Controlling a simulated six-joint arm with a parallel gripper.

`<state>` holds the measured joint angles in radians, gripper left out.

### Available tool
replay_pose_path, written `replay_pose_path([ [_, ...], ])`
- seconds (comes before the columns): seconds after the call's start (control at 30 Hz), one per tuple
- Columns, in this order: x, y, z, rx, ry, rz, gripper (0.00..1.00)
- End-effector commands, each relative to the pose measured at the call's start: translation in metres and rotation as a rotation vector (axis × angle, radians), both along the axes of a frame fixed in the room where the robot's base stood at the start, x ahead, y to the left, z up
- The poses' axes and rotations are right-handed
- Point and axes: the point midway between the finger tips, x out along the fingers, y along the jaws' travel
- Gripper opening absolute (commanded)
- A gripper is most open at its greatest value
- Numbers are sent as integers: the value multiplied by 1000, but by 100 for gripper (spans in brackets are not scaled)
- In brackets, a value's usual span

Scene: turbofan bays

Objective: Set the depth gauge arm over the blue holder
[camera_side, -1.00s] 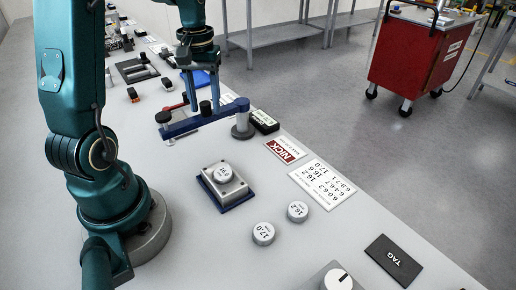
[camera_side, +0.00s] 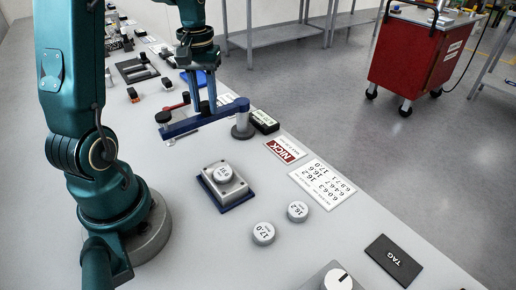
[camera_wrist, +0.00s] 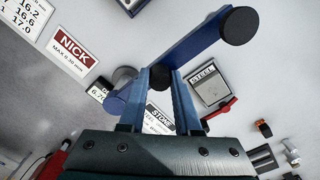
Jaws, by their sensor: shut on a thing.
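The depth gauge arm (camera_side: 185,126) is a blue bar. Its right end sits at a grey post (camera_side: 242,127), and a black knob is on its left end. My gripper (camera_side: 207,108) is shut on a small black knob on top of the bar; the wrist view shows this knob (camera_wrist: 158,79) between the fingers. The blue holder (camera_side: 236,200) stands nearer the side camera, with a grey block and a round labelled disc (camera_side: 223,173) on it. The bar is behind the holder in the side view, not over it.
Two loose discs, 17.0 (camera_side: 263,233) and 16.2 (camera_side: 297,211), lie in front of the holder. A red NICK card (camera_side: 285,150) and a number sheet (camera_side: 323,185) lie to the right. The bench around the holder is mostly clear.

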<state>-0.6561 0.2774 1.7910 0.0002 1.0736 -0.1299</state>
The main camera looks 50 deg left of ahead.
Motion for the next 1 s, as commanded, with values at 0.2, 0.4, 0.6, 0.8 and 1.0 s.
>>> replay_pose_path([
  [0.2, 0, 0, 1, 0, -1, 0, 0],
  [0.4, 0, 0, 1, 1, -2, 0, 0],
  [0.6, 0, 0, 1, 1, -2, 1, 0],
  [0.8, 0, -3, 2, 1, -3, 28, 0],
  [1.0, 1, -13, 2, 1, -3, 122, 0],
])
